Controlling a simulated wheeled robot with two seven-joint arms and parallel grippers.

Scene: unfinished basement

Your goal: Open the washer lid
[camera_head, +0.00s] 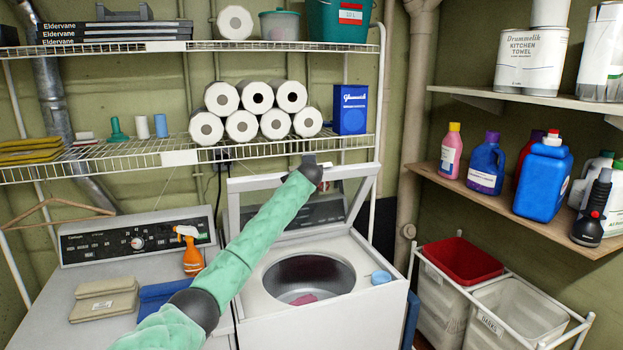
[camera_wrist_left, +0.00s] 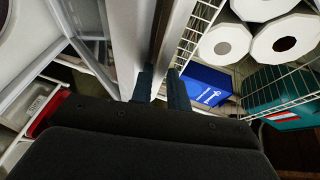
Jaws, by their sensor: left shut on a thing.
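The white washer (camera_head: 365,315) stands at center right in the head view. Its framed lid (camera_head: 356,170) is raised and tilted back, leaving the round drum opening (camera_head: 310,272) exposed, with a pinkish cloth (camera_head: 303,299) inside. My left arm reaches across to the lid's top edge. My left gripper (camera_head: 322,166) is shut on that edge; its fingertips are small and partly hidden there. In the left wrist view, the two dark fingers (camera_wrist_left: 160,88) are close together at the pale lid frame (camera_wrist_left: 125,40). My right gripper is in neither view.
A wire shelf (camera_head: 250,149) with paper rolls and a blue box (camera_head: 350,109) hangs just above the lid. An orange spray bottle (camera_head: 192,254) is at left, hampers (camera_head: 470,262) at right.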

